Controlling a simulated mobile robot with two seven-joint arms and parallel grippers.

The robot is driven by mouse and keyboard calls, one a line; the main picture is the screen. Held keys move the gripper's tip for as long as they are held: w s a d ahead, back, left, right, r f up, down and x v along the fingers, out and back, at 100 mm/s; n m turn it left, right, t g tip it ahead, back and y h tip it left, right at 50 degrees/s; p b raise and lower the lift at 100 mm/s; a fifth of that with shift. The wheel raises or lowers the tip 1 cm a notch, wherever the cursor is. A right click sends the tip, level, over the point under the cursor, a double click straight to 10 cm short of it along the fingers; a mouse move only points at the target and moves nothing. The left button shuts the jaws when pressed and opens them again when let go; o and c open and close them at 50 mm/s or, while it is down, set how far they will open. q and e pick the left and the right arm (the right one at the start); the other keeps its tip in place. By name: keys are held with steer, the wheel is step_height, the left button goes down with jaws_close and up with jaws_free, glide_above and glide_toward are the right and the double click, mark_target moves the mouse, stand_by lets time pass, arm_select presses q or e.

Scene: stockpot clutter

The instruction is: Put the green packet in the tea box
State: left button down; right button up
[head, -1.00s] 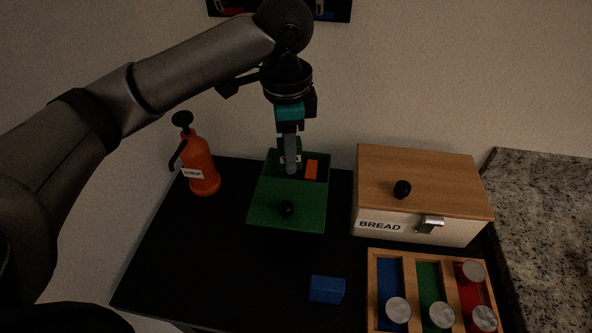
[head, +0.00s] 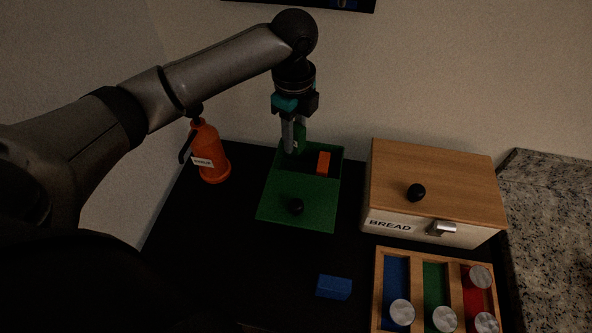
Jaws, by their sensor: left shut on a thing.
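The green tea box (head: 322,208) stands on the dark table in the head view. Its rear compartment is open, and a green panel with a black knob covers the front part. An orange packet (head: 324,163) is inside the opening. My left gripper (head: 294,148) points down over the left rear of the opening, shut on the green packet (head: 300,137). The packet is upright and partly hidden by the fingers. I cannot tell whether its lower end touches the box. My right gripper is not in view.
An orange syrup bottle (head: 209,152) stands left of the box. A wooden-topped bread box (head: 437,183) is on the right. A wooden tray (head: 379,270) with coloured compartments and silver discs is at front right. A blue block (head: 334,287) lies in front. The table's left middle is clear.

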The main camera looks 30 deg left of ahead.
arm_select(q)
step_height(320, 180, down, 12)
steer(key=shift+r+b, duration=0.1)
steer(key=shift+b, duration=0.6)
steer(key=c, duration=0.9)
jaws_free()
steer(key=shift+o, duration=0.2)
step_height(320, 180, up, 12)
steer(key=shift+r+p, duration=0.1)
steer(key=shift+p, duration=0.75)
